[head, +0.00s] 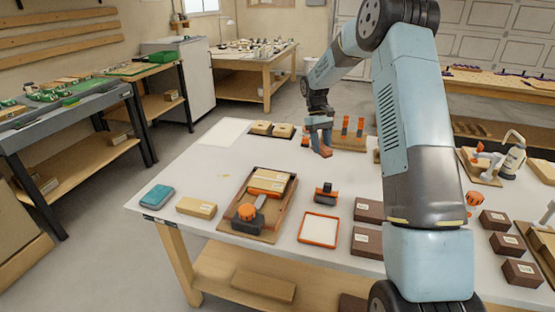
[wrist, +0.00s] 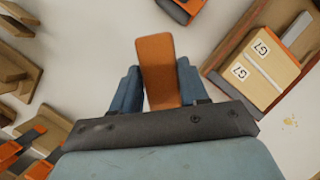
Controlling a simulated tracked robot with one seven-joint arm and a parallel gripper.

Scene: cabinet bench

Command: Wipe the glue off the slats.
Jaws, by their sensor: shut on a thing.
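My gripper (head: 321,128) is raised above the far middle of the bench. It is shut on an orange-brown flat piece (wrist: 157,72), which points away from my palm in the wrist view and hangs below the fingers in the head view (head: 325,150). Two light wooden slats marked G7 (wrist: 258,72) lie side by side in a wooden tray (head: 232,200), with a pale strip along their joint. The slats also show in the head view (head: 269,181). My gripper is apart from them. I cannot clearly make out glue on them.
A teal box (head: 157,197) and a wooden block (head: 197,207) lie left. A yellowish smear (wrist: 290,123) marks the bench.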

